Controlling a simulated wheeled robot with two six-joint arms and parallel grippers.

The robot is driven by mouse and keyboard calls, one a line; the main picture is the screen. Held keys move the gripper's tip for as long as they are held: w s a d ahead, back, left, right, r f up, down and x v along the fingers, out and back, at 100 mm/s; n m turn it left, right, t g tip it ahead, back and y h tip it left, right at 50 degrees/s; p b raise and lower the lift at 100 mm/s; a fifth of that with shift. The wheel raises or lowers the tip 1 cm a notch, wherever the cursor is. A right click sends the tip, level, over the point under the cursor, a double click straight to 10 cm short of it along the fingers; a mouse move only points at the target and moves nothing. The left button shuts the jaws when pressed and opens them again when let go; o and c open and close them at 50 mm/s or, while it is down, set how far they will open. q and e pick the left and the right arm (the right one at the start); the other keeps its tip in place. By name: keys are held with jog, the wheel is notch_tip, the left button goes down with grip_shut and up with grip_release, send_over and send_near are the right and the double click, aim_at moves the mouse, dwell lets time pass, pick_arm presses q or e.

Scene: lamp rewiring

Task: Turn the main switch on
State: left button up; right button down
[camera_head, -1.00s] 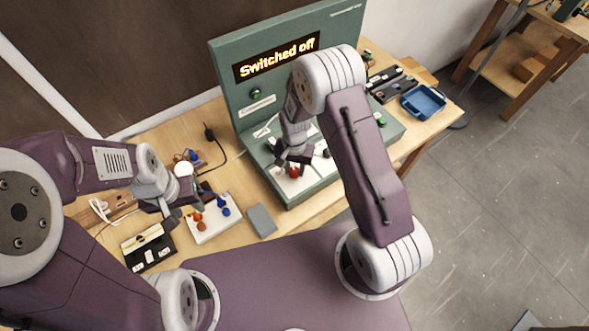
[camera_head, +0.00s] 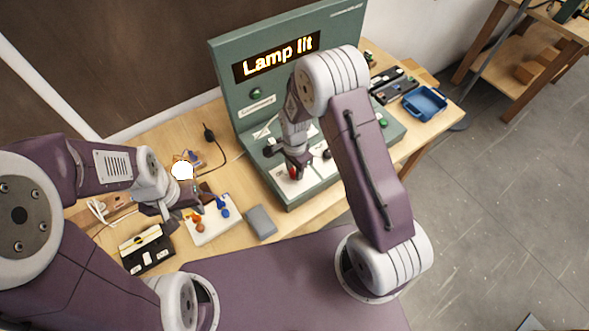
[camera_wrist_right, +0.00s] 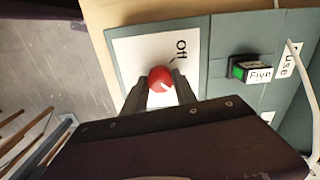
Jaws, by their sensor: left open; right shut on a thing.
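The main switch is a red knob (camera_wrist_right: 161,78) on a white plate marked "Off" (camera_wrist_right: 150,55). My right gripper (camera_wrist_right: 160,90) is shut on the knob; in the head view the right gripper (camera_head: 297,168) stands over the base of the green panel. The display (camera_head: 277,57) on the panel reads "Lamp lit". A lamp bulb (camera_head: 182,170) glows bright white beside my left gripper. My left gripper (camera_head: 178,208) is open, above the table near a white board (camera_head: 212,222); its fingertips are small and partly hidden.
A grey block (camera_head: 261,221), a black box (camera_head: 148,250) and a blue tray (camera_head: 425,103) stand on the table (camera_head: 325,210). A black cable runs behind the lamp.

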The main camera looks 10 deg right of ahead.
dwell(0.4)
jog(key=c, duration=1)
grip_release()
notch_tip(320, 180, up, 9)
jog(key=b, duration=0.2)
